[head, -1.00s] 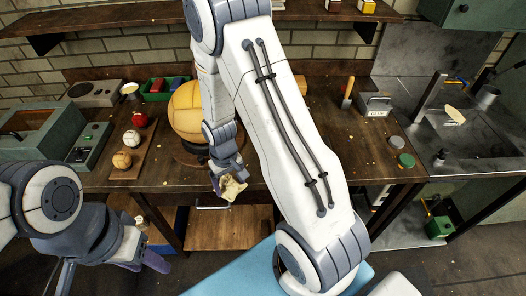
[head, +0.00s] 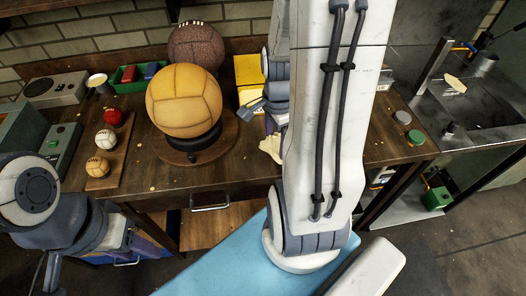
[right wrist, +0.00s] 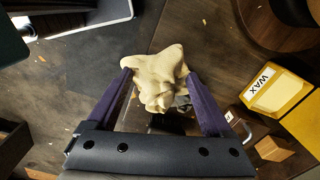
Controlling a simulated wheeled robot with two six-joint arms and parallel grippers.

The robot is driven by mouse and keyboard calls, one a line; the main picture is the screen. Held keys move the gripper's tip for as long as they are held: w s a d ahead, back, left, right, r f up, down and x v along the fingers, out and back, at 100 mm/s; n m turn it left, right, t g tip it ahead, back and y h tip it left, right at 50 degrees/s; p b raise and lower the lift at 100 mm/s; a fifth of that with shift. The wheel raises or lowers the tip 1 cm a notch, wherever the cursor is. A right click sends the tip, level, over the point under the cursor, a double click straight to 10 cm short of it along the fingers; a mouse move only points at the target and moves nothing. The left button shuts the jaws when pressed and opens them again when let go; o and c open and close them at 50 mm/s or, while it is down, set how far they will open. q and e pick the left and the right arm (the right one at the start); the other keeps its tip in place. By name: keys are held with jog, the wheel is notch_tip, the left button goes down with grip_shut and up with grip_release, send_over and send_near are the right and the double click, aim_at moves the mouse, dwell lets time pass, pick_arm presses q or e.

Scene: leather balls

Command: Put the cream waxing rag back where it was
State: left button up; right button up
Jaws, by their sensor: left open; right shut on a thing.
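The cream waxing rag (head: 271,147) is a crumpled, pale cloth held up near the front edge of the wooden bench (head: 230,175). My right gripper (head: 272,124) is shut on it, partly hidden behind my own right arm in the head view. In the right wrist view the rag (right wrist: 155,85) is bunched between the two purple fingers of the gripper (right wrist: 158,75), with the bench top and floor below it. I cannot tell its exact height above the bench. My left gripper (head: 140,244) is open at the lower left, in front of the bench, and far from the rag.
A tan ball (head: 184,98) sits on a round stand, with a dark brown ball (head: 196,46) behind it. A yellow WAX box (right wrist: 272,92) is right of the rag in the wrist view. Several small balls (head: 106,140) line a board at left. A metal sink (head: 470,105) is at right.

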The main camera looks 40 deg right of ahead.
jog(key=s+m, duration=0.2)
jog(key=shift+s+d+r+m, duration=0.1)
jog(key=shift+d+r+m, duration=0.05)
jog(key=shift+d+m, duration=0.25)
send_over(262, 147)
notch_tip(262, 147, down, 7)
jog(key=shift+s+r+p, duration=0.1)
jog(key=shift+r+p, duration=0.05)
jog(key=shift+p, duration=0.3)
notch_tip(262, 147, down, 4)
jog(key=shift+r+p, duration=0.1)
jog(key=shift+p, duration=0.25)
jog(key=shift+f, duration=0.2)
jog(key=o, duration=1)
jog(key=shift+c, duration=0.2)
jog(key=shift+r, duration=0.2)
notch_tip(262, 147, up, 12)
jog(key=b, duration=0.1)
